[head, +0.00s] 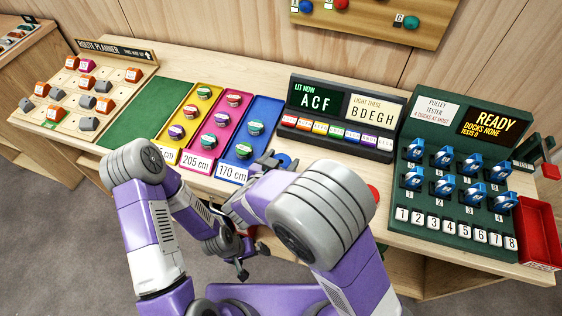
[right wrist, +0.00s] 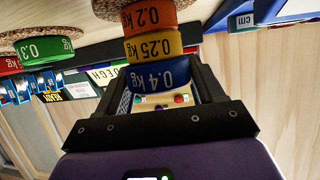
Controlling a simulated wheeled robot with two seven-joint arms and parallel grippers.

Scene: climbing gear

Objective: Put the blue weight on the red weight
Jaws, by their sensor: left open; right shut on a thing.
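The blue weight (right wrist: 157,76), marked 0.4 kg, sits between the fingers of my right gripper (right wrist: 160,98), which is shut on it. The right wrist view is upside down; there the blue weight is at the top of a stack, with no clear gap to the yellow-orange 0.25 kg weight (right wrist: 153,46). Under that is an orange-red 0.2 kg weight (right wrist: 147,15). A red weight (right wrist: 9,64) shows partly at the left edge, apparently above a green 0.3 kg weight (right wrist: 46,50). A red disc (head: 373,192) shows beside my right arm in the head view. My left gripper (head: 242,268) is open, low in front of the table.
Cork mats (right wrist: 38,32) carry the weight stacks. Behind are pink (head: 212,150) and blue (head: 264,147) trays with small discs, a lit letter box (head: 343,115) and a green pulley tester (head: 445,210). A red bin (head: 530,235) is at right. My arms hide the table's front middle.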

